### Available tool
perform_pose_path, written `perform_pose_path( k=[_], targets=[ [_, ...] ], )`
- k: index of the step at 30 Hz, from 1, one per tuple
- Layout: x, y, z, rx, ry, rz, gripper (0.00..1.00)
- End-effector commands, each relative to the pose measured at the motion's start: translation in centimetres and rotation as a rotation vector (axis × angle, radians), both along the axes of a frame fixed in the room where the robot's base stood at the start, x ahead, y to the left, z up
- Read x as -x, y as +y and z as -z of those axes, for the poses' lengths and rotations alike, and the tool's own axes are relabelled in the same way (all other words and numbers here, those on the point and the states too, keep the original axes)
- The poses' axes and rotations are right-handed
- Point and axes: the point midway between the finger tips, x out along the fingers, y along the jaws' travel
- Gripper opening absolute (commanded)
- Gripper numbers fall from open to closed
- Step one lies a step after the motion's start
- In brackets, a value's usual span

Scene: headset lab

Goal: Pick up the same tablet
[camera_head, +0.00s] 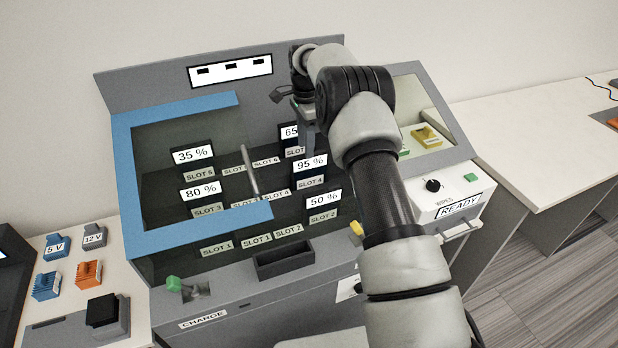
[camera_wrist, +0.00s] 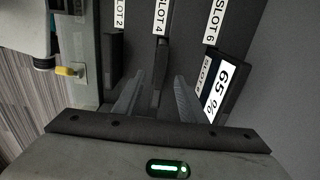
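Several dark tablets with white percentage screens stand in the slots of the blue-framed charging cabinet (camera_head: 125,180). Their screens read 35 % (camera_head: 193,154), 80 % (camera_head: 201,193), 95 % (camera_head: 310,167), 50 % (camera_head: 323,201) and 65 % (camera_head: 290,132). The frames do not show which is "the same tablet". My gripper (camera_head: 306,125) is in front of the 65 % tablet and partly hides it. In the wrist view my gripper (camera_wrist: 157,97) has its two fingers apart, with no tablet clearly between them. The 65 % tablet (camera_wrist: 224,87) is just right of the right finger, at SLOT 6.
A blue-edged glass panel covers the cabinet's left part, with a handle (camera_head: 250,174) at its right. A wipes unit marked READY (camera_head: 459,205) stands at right. Blue and orange blocks (camera_head: 89,274) lie on the left bench. The right table (camera_head: 540,135) is mostly clear.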

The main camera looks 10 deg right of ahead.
Motion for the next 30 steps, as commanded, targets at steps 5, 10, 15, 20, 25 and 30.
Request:
perform_pose_path(
  k=[5, 10, 15, 20, 25, 30],
  targets=[
    [0.0, 0.0, 1.4, 0.001, 0.001, 0.000, 0.38],
    [0.0, -0.2, 2.5, 0.000, 0.001, 0.000, 0.38],
    [0.0, -0.6, 5.1, -0.001, 0.002, 0.000, 0.38],
    [0.0, -0.6, 6.6, 0.001, -0.001, -0.001, 0.38],
    [0.0, -0.6, 6.5, 0.001, -0.002, -0.001, 0.38],
    [0.0, -0.6, 6.5, 0.001, -0.002, -0.001, 0.12]
  ],
)
